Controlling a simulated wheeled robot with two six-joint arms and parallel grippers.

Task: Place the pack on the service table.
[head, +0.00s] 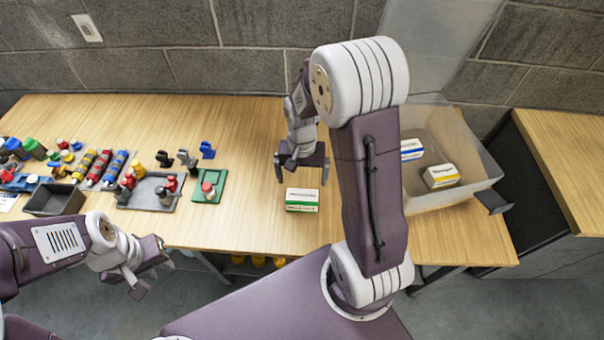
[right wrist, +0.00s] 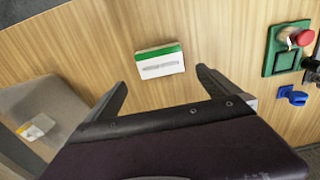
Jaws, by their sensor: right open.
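A white pack with a green stripe (head: 302,199) lies flat on the wooden table (head: 245,228), near its front edge. The pack also shows in the right wrist view (right wrist: 159,60), beyond the fingertips. My right gripper (head: 302,178) is open and empty, pointing down just behind and above the pack; its fingers (right wrist: 162,80) are apart in the wrist view, wider than the pack. My left gripper (head: 152,277) hangs off the table's front edge at the left, fingers apart and empty. A second wooden surface (head: 570,150) stands at the far right; I cannot tell which one is the service table.
A clear bin (head: 470,145) at the right holds a blue-striped pack (head: 411,150) and a yellow-striped pack (head: 440,176). A green plate (head: 209,186), a grey tray (head: 150,192) and several coloured parts fill the left. Bare wood surrounds the green-striped pack.

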